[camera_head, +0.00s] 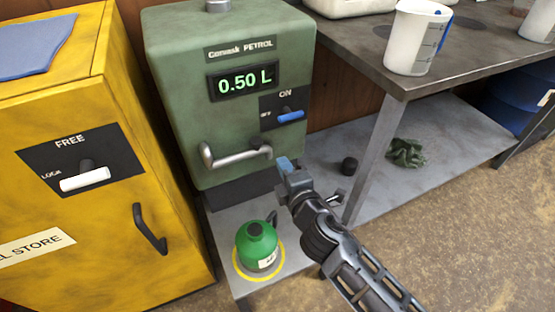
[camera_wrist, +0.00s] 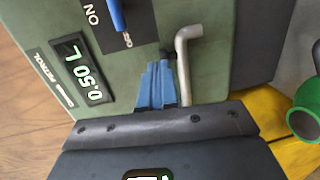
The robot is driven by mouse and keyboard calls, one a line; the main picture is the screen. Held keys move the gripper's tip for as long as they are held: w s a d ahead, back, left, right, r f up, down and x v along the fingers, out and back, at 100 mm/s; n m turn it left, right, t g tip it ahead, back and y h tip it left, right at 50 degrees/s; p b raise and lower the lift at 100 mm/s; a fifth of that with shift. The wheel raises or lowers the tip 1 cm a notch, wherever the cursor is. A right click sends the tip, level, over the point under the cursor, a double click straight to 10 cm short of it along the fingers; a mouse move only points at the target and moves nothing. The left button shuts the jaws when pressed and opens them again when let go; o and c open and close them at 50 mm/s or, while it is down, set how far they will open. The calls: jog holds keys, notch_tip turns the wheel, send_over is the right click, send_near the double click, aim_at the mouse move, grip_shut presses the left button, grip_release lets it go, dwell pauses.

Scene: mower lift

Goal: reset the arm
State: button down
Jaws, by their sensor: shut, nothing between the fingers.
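My gripper (camera_head: 284,163) is shut and empty, with its blue fingers close in front of the green petrol dispenser, just right of the dark end of the grey bent pipe (camera_head: 233,155). In the wrist view my gripper's blue fingers (camera_wrist: 157,82) are together beside the same pipe (camera_wrist: 184,65); whether they touch it I cannot tell. The dispenser (camera_head: 180,85) has a display (camera_head: 244,81) reading 0.50 L. Its switch has a blue lever (camera_head: 290,116), near ON and OFF labels.
A green can (camera_head: 257,240) stands in a yellow ring on the low ledge below the pipe. A yellow cabinet (camera_head: 185,235) is at left. A metal bench (camera_head: 480,45) with a white jug (camera_head: 412,45) is at right. A dark cloth (camera_head: 407,152) lies on its lower shelf.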

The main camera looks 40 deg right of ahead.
jog(key=shift+s+a+r, duration=0.15)
jog(key=shift+s, duration=0.75)
jog(key=shift+s+a+r, duration=0.1)
jog(key=shift+s, duration=0.8)
jog(key=shift+s+a+r, duration=0.15)
jog(key=shift+s, duration=0.75)
jog(key=shift+s, duration=0.1)
jog(key=s+a+r+m+y, duration=0.25)
jog(key=s+a+m, duration=0.2)
jog(key=s, duration=0.65)
jog(key=s+a+r+m+y, duration=0.2)
jog(key=s+a+m+y, duration=0.3)
jog(key=s, duration=0.7)
jog(key=s+r+m+p, duration=0.2)
jog(key=r+p, duration=0.4)
jog(key=r, duration=0.3)
jog(key=s+a+r+m+p, duration=0.1)
jog(key=s+r+p, duration=0.2)
jog(key=r+p, duration=0.4)
notch_tip(320, 180, up, 3)
jog(key=shift+a+f+m+h, duration=0.1)
jog(key=shift+a+m+h, duration=0.05)
jog(key=shift+m+h, duration=0.25)
